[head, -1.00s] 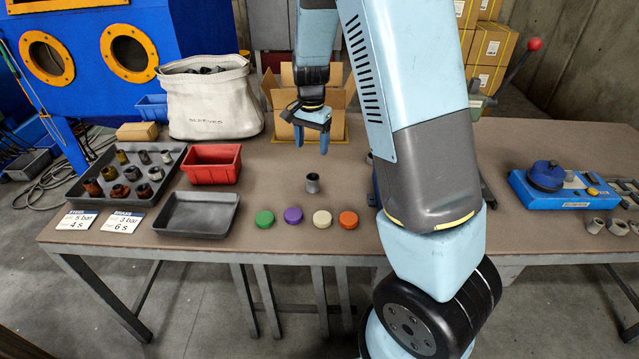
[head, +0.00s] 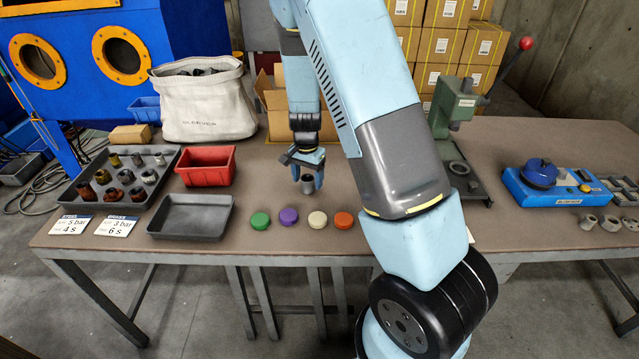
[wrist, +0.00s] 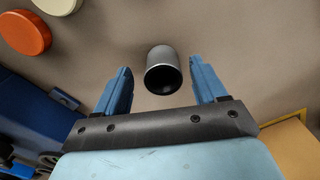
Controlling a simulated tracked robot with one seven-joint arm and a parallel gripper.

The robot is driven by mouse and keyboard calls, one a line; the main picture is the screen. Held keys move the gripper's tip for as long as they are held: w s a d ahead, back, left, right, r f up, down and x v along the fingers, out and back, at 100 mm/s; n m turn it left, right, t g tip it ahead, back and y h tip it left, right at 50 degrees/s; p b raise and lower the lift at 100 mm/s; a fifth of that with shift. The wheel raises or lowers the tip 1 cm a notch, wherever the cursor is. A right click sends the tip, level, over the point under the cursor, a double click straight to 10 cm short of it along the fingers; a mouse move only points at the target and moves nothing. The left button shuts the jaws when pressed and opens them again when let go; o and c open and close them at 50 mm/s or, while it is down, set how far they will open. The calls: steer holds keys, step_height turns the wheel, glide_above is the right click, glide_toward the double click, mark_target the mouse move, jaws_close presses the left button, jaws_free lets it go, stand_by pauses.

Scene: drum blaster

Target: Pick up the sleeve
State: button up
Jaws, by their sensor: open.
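The sleeve (head: 307,184) is a small dark grey metal cylinder standing on the brown table, behind the row of coloured caps. In the wrist view the sleeve (wrist: 163,70) shows its dark open end and lies just ahead of and between the two blue fingertips. My gripper (head: 305,172) is low over the table at the sleeve, and its fingers partly cover it in the head view. In the wrist view my gripper (wrist: 160,82) is open, with a gap on each side of the sleeve. Finger height against the sleeve is hard to tell.
Green (head: 260,220), purple (head: 288,216), cream (head: 317,219) and orange (head: 344,219) caps lie in front. A black tray (head: 190,229) and red bin (head: 207,181) stand left. A green press (head: 455,150) stands right. A cardboard box (head: 278,115) is behind.

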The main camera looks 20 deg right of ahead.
steer(key=shift+f, duration=0.85)
steer(key=c, duration=1.2)
steer(key=shift+r, duration=0.1)
steer(key=shift+c, duration=0.2)
